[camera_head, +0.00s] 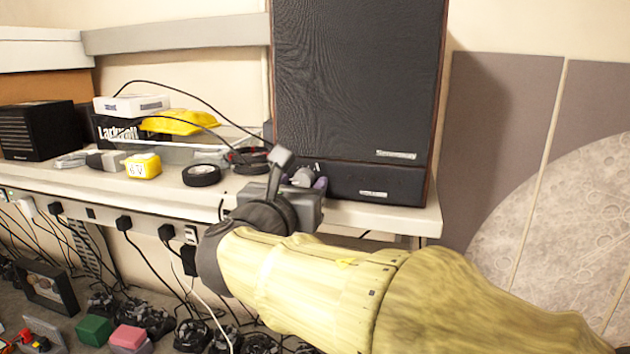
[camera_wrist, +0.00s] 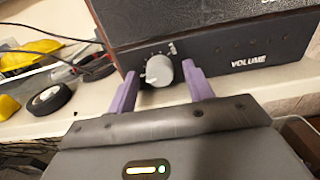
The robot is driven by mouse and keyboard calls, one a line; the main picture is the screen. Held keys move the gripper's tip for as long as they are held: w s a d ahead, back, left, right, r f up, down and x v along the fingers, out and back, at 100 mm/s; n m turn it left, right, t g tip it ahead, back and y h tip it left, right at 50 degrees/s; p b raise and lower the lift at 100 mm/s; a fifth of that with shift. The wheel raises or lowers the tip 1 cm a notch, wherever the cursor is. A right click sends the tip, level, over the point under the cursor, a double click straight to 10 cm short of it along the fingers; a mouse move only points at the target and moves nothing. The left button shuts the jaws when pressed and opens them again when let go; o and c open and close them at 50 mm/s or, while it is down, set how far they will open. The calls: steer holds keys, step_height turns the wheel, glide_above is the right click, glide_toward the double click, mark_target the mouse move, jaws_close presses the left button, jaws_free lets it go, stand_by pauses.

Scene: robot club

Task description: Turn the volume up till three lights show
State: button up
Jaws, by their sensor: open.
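The volume knob (camera_wrist: 158,71) is a round grey dial on the front of a black unit (camera_wrist: 215,60) marked VOLUME. A scale of small white marks curves around its upper side. A row of small dots right of the knob, above the word VOLUME, looks dark; I see none lit. My gripper (camera_wrist: 160,78) is open, with one purple finger on each side of the knob. A gap shows between each finger and the knob, so it looks ungripped. In the head view my gripper (camera_head: 305,182) is at the unit's left front, and the knob is largely hidden there.
A tall speaker (camera_head: 360,80) stands on the unit. The white shelf (camera_head: 225,190) holds a black tape roll (camera_head: 201,175), a yellow block (camera_head: 143,166) and cables left of my gripper. Plugs and hanging cords line the shelf's front edge.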

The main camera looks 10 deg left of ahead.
steer(key=c, duration=1)
steer(key=shift+o, duration=0.2)
steer(key=shift+d+f+m+b, duration=0.15)
steer(key=shift+m+b, duration=0.25)
steer(key=shift+b, duration=0.3)
steer(key=shift+a+m+b, duration=0.15)
steer(key=shift+m+b, duration=3.85)
steer(key=shift+b, duration=0.7)
steer(key=shift+a+m+b, duration=0.1)
steer(key=shift+m+b, duration=3.9)
steer(key=shift+b, duration=0.7)
